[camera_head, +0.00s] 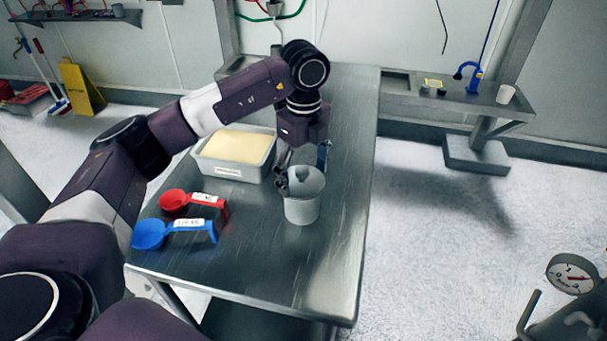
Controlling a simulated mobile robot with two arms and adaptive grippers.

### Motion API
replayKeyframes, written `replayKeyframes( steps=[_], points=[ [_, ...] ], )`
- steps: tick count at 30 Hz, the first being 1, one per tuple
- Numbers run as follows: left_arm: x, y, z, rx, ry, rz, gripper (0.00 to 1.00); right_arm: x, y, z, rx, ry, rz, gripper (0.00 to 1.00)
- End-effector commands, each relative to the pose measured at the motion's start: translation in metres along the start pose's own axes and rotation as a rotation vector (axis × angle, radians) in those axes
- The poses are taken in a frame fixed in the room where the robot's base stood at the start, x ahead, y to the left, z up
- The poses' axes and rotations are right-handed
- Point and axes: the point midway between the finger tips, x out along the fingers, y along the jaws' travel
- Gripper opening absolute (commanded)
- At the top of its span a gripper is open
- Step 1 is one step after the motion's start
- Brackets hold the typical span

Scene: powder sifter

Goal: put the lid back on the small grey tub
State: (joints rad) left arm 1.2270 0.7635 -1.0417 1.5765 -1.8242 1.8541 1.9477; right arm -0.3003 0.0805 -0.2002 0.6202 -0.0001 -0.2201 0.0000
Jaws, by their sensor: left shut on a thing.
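The small grey tub (302,211) stands upright near the middle of the steel table. A grey lid (310,183) with a small raised grip shows at the tub's mouth; I cannot tell whether it rests fully on the rim or is held just above it. My left gripper (300,177) points down from above, at the top of the tub, with its fingers around the lid. It is shut on the lid, though the fingers partly hide the contact. My right gripper is not in view.
A grey bin of pale powder (236,150) stands behind and left of the tub. A red scoop (174,200) and a blue scoop (150,234) lie at the left of the steel table (285,266). The table's front and right parts are clear. A pressure gauge (572,274) shows at lower right.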

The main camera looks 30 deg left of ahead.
Motion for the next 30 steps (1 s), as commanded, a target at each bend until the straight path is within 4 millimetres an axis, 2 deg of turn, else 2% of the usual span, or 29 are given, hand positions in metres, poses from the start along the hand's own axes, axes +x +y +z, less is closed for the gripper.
replayKeyframes(
  steps=[10, 11, 16, 22, 24, 30],
  points=[
    [0.0003, 0.0000, 0.0002, 0.000, 0.000, 0.000, 0.51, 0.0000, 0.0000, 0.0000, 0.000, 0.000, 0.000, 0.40],
    [0.0003, 0.0000, 0.0002, 0.000, 0.000, 0.000, 0.76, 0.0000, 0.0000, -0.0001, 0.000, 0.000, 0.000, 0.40],
    [0.0003, 0.0000, 0.0002, 0.000, 0.000, 0.000, 0.94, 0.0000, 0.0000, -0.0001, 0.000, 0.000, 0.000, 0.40],
    [0.0003, 0.0000, 0.0003, 0.000, 0.000, 0.000, 0.95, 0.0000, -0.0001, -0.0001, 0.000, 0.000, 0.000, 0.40],
    [0.0004, 0.0001, 0.0003, 0.000, 0.000, 0.000, 1.00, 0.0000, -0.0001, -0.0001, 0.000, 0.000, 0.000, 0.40],
    [0.0004, 0.0001, 0.0003, 0.000, 0.000, 0.000, 1.00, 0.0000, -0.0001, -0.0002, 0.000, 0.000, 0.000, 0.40]
  ],
)
